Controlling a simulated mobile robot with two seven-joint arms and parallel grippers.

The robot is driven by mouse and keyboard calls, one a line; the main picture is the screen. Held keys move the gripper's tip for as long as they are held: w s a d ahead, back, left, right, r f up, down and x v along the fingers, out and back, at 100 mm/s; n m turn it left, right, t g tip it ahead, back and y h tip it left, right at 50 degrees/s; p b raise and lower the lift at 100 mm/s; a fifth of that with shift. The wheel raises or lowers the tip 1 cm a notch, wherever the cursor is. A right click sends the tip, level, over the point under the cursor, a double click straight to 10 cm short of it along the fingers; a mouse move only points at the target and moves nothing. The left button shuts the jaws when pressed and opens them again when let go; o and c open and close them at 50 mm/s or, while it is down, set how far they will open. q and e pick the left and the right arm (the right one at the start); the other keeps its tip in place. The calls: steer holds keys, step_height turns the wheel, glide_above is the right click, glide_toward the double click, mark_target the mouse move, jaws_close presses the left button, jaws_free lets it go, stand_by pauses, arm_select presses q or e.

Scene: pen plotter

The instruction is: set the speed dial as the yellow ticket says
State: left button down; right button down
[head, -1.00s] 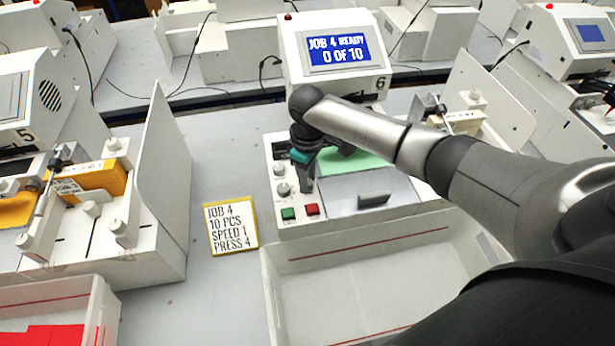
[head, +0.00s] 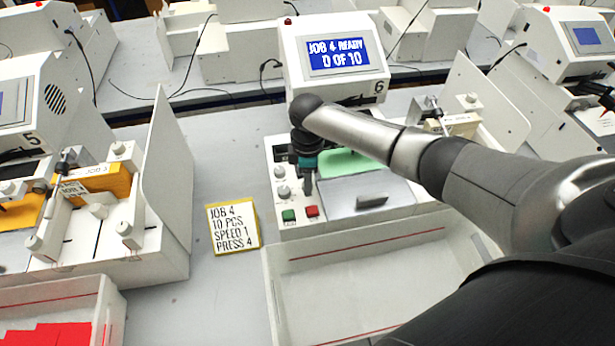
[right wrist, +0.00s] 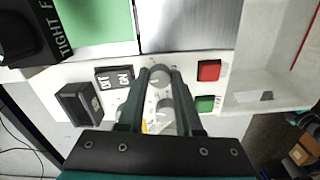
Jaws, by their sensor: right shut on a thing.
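The yellow ticket (head: 232,228) lies on the table left of machine 6 and reads JOB 4, 10 PCS, SPEED 1, PRESS 4. My right gripper (head: 308,188) points down at the machine's control panel. In the right wrist view its two fingers are shut on a round grey dial (right wrist: 158,78), one on each side. The gripper hides this dial in the head view. Its scale and label are not readable. Two other knobs, an upper one (head: 279,171) and a lower one (head: 283,191), sit to its left. My left gripper is not in view.
A green button (head: 288,215) and a red button (head: 312,211) are close in front of the gripper. Black switches (right wrist: 115,77) are beside it. The screen (head: 338,55) reads JOB 4 READY, 0 OF 10. An empty white bin (head: 285,300) stands in front.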

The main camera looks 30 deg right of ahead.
steer(key=shift+n, duration=1.5)
steer(key=c, duration=0.6)
jaws_free()
